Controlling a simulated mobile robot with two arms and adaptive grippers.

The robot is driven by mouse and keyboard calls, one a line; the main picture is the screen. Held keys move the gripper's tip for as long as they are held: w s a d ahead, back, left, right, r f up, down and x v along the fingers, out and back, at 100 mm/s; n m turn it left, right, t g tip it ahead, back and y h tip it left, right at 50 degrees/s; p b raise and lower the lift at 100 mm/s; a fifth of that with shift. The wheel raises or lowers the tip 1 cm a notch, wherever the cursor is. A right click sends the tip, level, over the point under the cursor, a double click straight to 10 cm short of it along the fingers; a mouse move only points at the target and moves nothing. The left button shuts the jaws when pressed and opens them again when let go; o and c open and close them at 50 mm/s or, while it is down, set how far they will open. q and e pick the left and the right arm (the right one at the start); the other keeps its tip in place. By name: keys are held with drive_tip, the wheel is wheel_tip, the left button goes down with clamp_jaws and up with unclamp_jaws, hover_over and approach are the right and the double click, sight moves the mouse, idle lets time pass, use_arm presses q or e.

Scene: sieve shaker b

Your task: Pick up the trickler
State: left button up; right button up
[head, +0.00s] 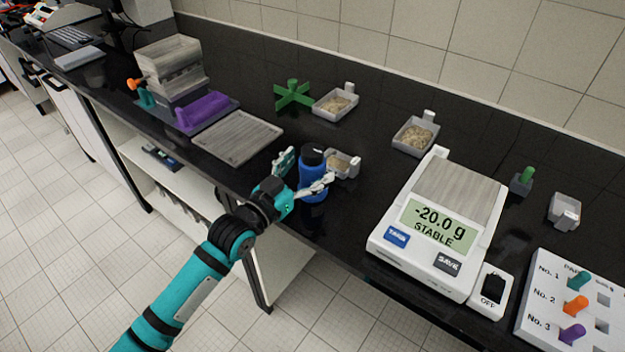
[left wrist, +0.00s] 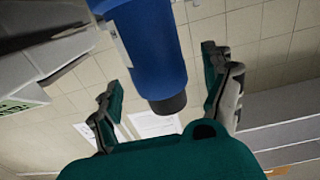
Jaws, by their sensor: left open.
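The trickler appears to be the blue cylinder (head: 312,170) with a dark cap, standing upright near the front edge of the black bench. My left gripper (head: 303,174) is open beside it, with one finger on its left and the other across its front right side. In the left wrist view the blue trickler (left wrist: 147,48) shows upside down, between and beyond the spread fingers of my left gripper (left wrist: 165,90). I cannot tell whether a finger touches it. My right gripper is not in view.
A small sample tray (head: 345,164) stands close behind the trickler. A white scale (head: 385,240) reading -20.0 g stands to the right. A flat grey tray (head: 238,138) and a green cross-shaped part (head: 293,95) are to the left and behind.

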use_arm(q)
drive_tip(key=shift+x, duration=1.05)
drive_tip(key=c, duration=1.6)
clamp_jaws()
drive_tip(key=shift+r, duration=0.1)
